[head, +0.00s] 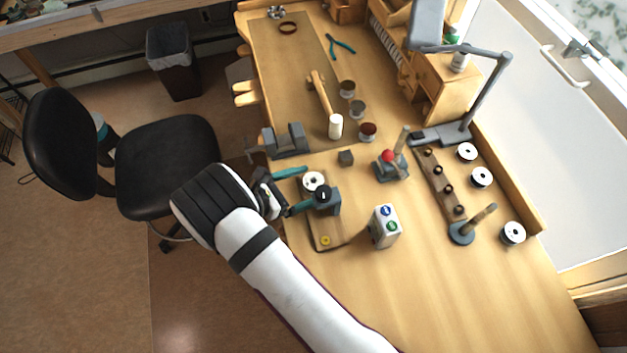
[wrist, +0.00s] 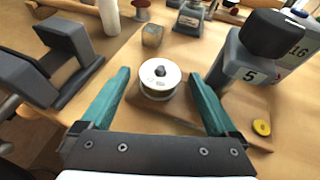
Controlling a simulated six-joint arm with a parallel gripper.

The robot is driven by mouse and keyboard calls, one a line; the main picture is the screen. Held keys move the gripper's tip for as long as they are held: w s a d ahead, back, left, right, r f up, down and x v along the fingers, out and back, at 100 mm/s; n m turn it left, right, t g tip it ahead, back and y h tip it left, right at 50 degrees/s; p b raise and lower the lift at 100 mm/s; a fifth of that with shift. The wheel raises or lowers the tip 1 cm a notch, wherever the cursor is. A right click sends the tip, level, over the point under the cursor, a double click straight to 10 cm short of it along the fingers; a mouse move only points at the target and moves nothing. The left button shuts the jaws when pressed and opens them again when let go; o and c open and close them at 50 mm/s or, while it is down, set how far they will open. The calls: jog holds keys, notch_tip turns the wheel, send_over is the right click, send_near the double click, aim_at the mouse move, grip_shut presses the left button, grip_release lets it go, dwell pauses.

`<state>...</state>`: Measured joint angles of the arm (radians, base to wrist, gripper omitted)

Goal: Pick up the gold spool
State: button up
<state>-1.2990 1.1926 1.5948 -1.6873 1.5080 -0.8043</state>
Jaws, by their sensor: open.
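A spool (head: 313,181) with a white top disc stands upright on the bench near its left edge. In the wrist view the same spool (wrist: 160,77) shows gold-brown winding under the disc, which fits the gold spool. My gripper (head: 309,186) is open and empty, with its two teal fingers reaching toward the spool from the left. In the wrist view my gripper (wrist: 159,74) has the spool centred between its fingertips, with a gap on each side. The spool's underside is partly hidden.
A dark grey device (wrist: 235,62) stands close beside the right finger. A grey vise (head: 288,140) is on the other side. A white-grey box (head: 384,226) and a small dark cube (head: 346,158) stand nearby. Three white-topped spools, one here (head: 481,177), are at the right.

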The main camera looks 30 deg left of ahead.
jog(key=c, duration=1.5)
jog(key=shift+r, duration=0.1)
